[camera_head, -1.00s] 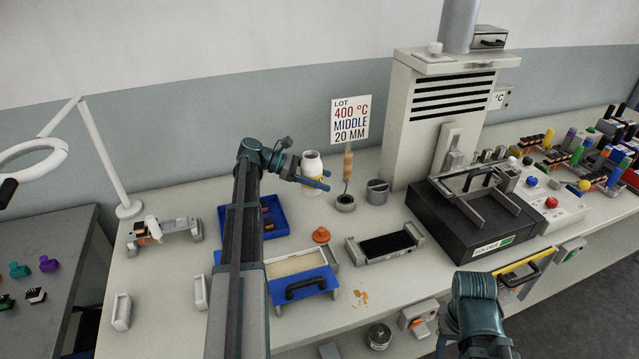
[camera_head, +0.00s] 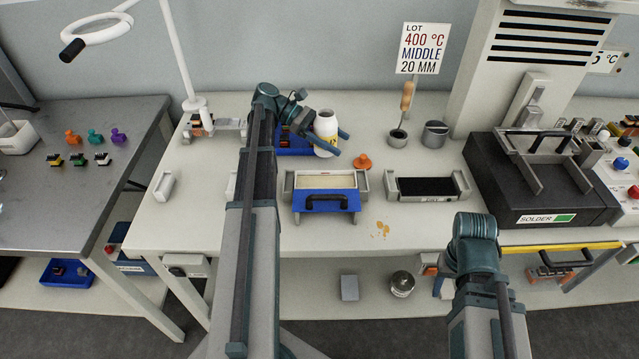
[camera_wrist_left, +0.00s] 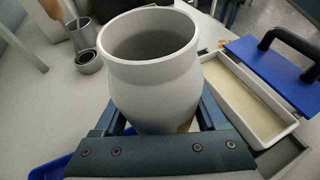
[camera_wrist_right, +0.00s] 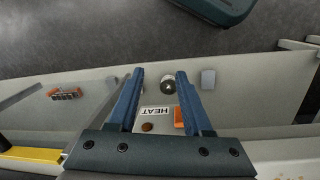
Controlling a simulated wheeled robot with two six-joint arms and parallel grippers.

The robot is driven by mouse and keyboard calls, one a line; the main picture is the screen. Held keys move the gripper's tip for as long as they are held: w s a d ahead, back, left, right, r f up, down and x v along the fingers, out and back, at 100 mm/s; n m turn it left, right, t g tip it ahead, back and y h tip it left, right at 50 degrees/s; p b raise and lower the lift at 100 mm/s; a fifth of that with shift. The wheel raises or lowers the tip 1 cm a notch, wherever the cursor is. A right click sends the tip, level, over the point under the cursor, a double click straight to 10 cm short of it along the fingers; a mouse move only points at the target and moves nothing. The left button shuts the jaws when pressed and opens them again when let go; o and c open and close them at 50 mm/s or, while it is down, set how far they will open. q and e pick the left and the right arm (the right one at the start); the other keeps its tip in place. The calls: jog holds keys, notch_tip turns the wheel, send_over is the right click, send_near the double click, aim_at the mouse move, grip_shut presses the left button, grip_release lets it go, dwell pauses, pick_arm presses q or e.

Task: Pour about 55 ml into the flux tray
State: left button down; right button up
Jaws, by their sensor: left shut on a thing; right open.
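A white bottle (camera_head: 326,128) with a yellow label is held in my left gripper (camera_head: 339,143), behind the flux tray and leaning slightly in the head view. In the left wrist view the uncapped bottle (camera_wrist_left: 155,75) fills the jaws; no liquid shows inside its mouth. The flux tray (camera_head: 289,184) holds a pale cream layer and has a blue panel with a black handle at its front. In the left wrist view the flux tray (camera_wrist_left: 291,127) lies to the right of the bottle. No stream shows. My right gripper (camera_wrist_right: 160,74) is open and empty over the table's front side.
An orange stopper (camera_head: 363,161) sits on the table right of the bottle. A blue bin (camera_head: 290,151) is behind the flux tray. A black-filled tray (camera_head: 428,188) and the black solder unit (camera_head: 525,185) are to the right. Amber spots mark the table (camera_head: 381,229) in front.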

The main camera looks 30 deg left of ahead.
pick_arm(q)
jog(key=shift+s, duration=0.1)
dwell(0.3)
jog(key=shift+d+r+t+p, duration=0.15)
jog(key=shift+t+p, duration=0.15)
jog(key=shift+p, duration=0.15)
jog(key=shift+s+d+r+m+t+y+p, duration=0.15)
jog(key=shift+s+m+t+y+p, duration=0.25)
jog(key=shift+m+p, duration=0.4)
jog(key=shift+s+d+m+t+y+p, duration=0.15)
jog(key=shift+m+t+y+p, duration=0.2)
jog(key=shift+m+t+y, duration=0.35)
jog(key=shift+s+d+f+m+t+y, duration=0.1)
jog(key=shift+s+f+m+t+y, duration=0.1)
jog(key=shift+s+m+t+y, duration=0.3)
jog(key=shift+w+f+m+t, duration=0.15)
jog(key=shift+w+m+t, duration=0.25)
jog(key=shift+m, duration=0.2)
jog(key=shift+w+a+f+m+t+y+b, duration=0.3)
jog(key=shift+m+t+y+b, duration=0.1)
jog(key=shift+m+b, duration=0.15)
jog(key=shift+w+a+f+m+t+y+b, duration=0.1)
jog(key=shift+w+f+m+t+y+b, duration=0.1)
jog(key=shift+m+t+b, duration=0.25)
jog(key=shift+w+a+f+m+t+y+b, duration=0.1)
jog(key=shift+m+t+y+b, duration=0.1)
jog(key=shift+m+t+b, duration=0.2)
